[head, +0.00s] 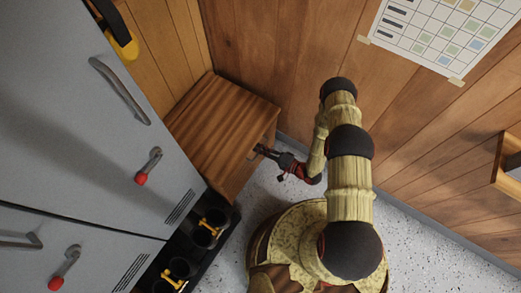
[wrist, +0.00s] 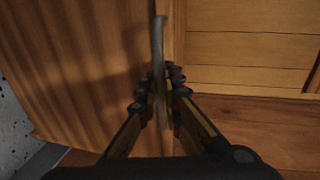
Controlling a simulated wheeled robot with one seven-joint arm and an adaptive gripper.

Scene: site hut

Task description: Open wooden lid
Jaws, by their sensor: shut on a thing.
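The wooden lid (head: 222,112) is the striped brown top of a wooden box in the corner, left of centre in the head view. It also shows as a striped panel on the left of the wrist view (wrist: 75,75). My gripper (head: 264,151) is at the front right edge of the lid. In the wrist view my gripper (wrist: 160,88) is shut on a thin grey handle (wrist: 158,42) that runs up between its fingers. I cannot tell from these views whether the lid is raised at all.
Grey lockers (head: 85,110) with red-tipped handles stand left of the box. A black rack (head: 195,238) holding dark boots is below them. Wood-plank walls close in behind, with a chart (head: 440,32) on one. Speckled floor (head: 262,190) is free in front of the box.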

